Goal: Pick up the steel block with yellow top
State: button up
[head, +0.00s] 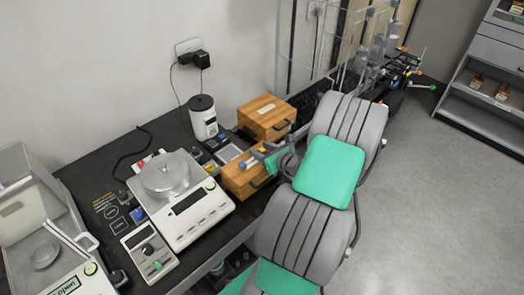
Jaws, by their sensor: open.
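I cannot make out a steel block with a yellow top for certain in the head view. Small coloured parts show around my gripper, too small to identify. My gripper (254,159) is open at the end of my grey and green arm, above the front wooden box (246,179). I cannot tell whether anything stands between its fingers. My arm hides part of the bench behind and to the right of the gripper.
A large balance with a round steel pan (165,174) stands on the black bench left of my gripper. A balance with a glass draft shield (30,210) is at far left. A white and black device (203,117) and another wooden box (267,117) stand behind. Open floor lies right.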

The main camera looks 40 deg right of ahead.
jog(key=shift+s, duration=0.1)
jog(key=shift+c, duration=0.4)
grip_shut()
